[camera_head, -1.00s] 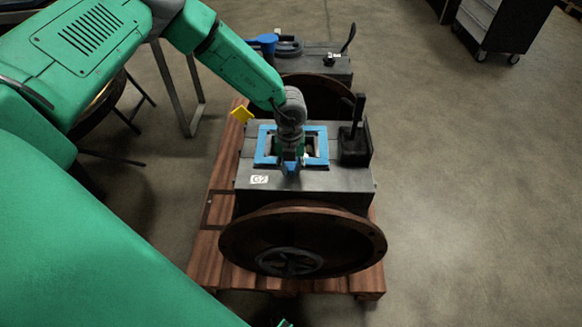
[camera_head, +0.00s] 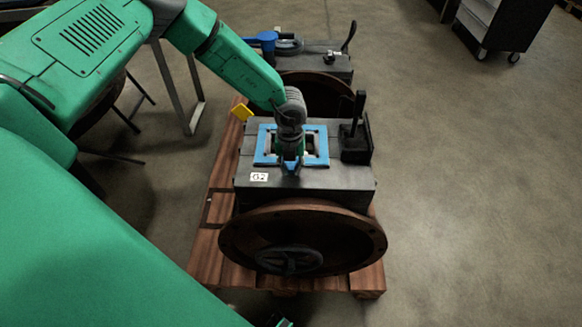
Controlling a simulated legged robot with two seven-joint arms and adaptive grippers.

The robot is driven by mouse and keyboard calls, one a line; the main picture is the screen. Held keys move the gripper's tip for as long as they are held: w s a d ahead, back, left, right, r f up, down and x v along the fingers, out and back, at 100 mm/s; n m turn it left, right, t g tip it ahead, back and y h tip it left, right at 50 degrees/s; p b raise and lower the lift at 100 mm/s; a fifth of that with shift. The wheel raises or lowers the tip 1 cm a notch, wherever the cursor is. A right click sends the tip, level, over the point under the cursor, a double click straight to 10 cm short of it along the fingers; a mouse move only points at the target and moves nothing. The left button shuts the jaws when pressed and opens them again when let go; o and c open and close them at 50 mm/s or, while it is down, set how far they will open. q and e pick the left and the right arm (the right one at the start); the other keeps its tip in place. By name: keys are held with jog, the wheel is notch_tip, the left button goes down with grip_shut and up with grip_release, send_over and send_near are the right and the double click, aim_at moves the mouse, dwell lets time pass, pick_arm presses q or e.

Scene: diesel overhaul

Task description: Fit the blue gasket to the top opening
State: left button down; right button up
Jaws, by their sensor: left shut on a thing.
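The blue gasket (camera_head: 322,147) is a flat square frame on the top face of the dark engine block (camera_head: 335,180). It lies around the top opening (camera_head: 308,147), which shows partly through its middle. The gripper and wrist hide part of the gasket and opening, and I cannot tell whether the gasket lies fully flat.
The block stands on a wooden pallet (camera_head: 212,225) with a large rusty flange (camera_head: 340,235) in front. A black lever (camera_head: 357,115) rises from a holder at the block's right. A second block (camera_head: 322,62) stands behind.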

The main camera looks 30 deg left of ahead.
pick_arm(q)
jog(key=c, duration=1.4)
grip_release()
jog(key=shift+f, duration=0.1)
notch_tip(320, 180, up, 12)
jog(key=shift+a, duration=0.15)
